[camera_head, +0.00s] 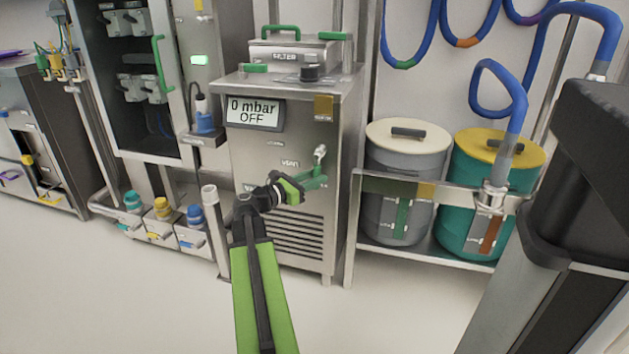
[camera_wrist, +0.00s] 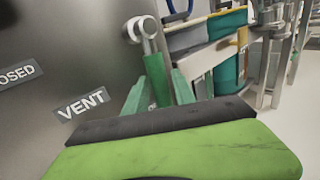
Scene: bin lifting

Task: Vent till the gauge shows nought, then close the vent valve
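The gauge (camera_head: 254,111) on the front of the steel cabinet reads "0 mbar" and "OFF". The vent valve's metal pivot (camera_head: 320,152) is on the same front, lower right. It also shows in the wrist view (camera_wrist: 143,28). A green handle (camera_wrist: 156,78) hangs down from it. My gripper (camera_head: 315,178) is at the handle, with one pale green finger on each side in the wrist view (camera_wrist: 158,92). I cannot tell whether the fingers press on the handle. A "VENT" label (camera_wrist: 83,103) and a partly cut-off label ending "OSED" (camera_wrist: 18,76) are on the panel.
A filter box (camera_head: 290,55) and a black knob (camera_head: 310,72) are on top of the cabinet. A rack (camera_head: 436,183) with a grey drum (camera_head: 405,160) and a teal drum (camera_head: 495,170) stands to the right. An upright pipe (camera_head: 214,230) is left of my arm. Open floor lies in front.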

